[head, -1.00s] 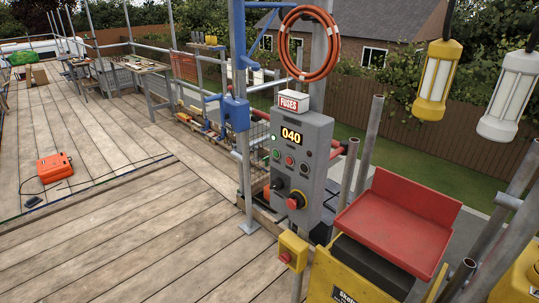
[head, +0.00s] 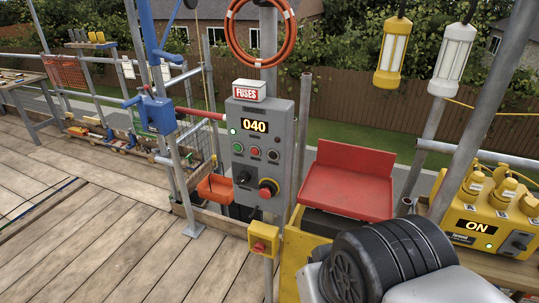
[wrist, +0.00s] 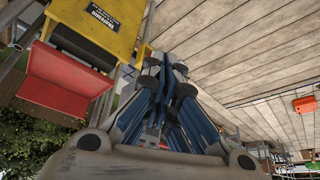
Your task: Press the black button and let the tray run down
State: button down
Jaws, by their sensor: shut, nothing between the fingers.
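The grey control box (head: 262,150) stands on a post in the head view, its display reading 040. Below the display is a row with a green button, a red button and a dark, black-looking button (head: 273,155) at the right. Lower down are a black knob and a red mushroom knob on yellow. A red tray (head: 348,188) with a raised back sits right of the box, above a yellow housing; it also shows in the wrist view (wrist: 58,82). My gripper (wrist: 166,66) is shut and empty in the wrist view, pointing over the deck. The head view does not show its fingertips.
A small yellow box with a red button (head: 263,241) is below the control box. A yellow power unit (head: 490,215) reading ON stands at the right. Upright poles and hanging lamps flank the tray.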

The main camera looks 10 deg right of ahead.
aim_at(273, 156)
jog(key=w+a+m+t+p, duration=0.1)
jog(key=w+m+p, duration=0.3)
jog(key=w, duration=0.6)
jog(key=w+a+m+t+p, duration=0.1)
jog(key=w+m+t+p, duration=0.3)
jog(key=w+m, duration=0.5)
jog(key=w+a+m+t+y+p, duration=0.1)
jog(key=w+a+m+t+p, duration=0.1)
jog(key=w+m, duration=0.5)
jog(key=shift+w+f+t+p, duration=0.25)
jog(key=shift+w+t+p, duration=0.5)
jog(key=shift+w, duration=1.5)
jog(key=shift+g, duration=0.25)
jog(key=shift+w+d+p, duration=0.3)
jog(key=shift+w+d, duration=0.55)
jog(key=shift+w, duration=0.35)
jog(key=shift+w+d+p, duration=0.35)
jog(key=shift+w+d, duration=0.55)
jog(key=shift+w, duration=0.25)
jog(key=shift+w+d+p, duration=0.3)
jog(key=shift+w+d, duration=0.55)
jog(key=shift+w, duration=0.35)
jog(key=shift+w+d, duration=0.25)
jog(key=shift+w, duration=0.1)
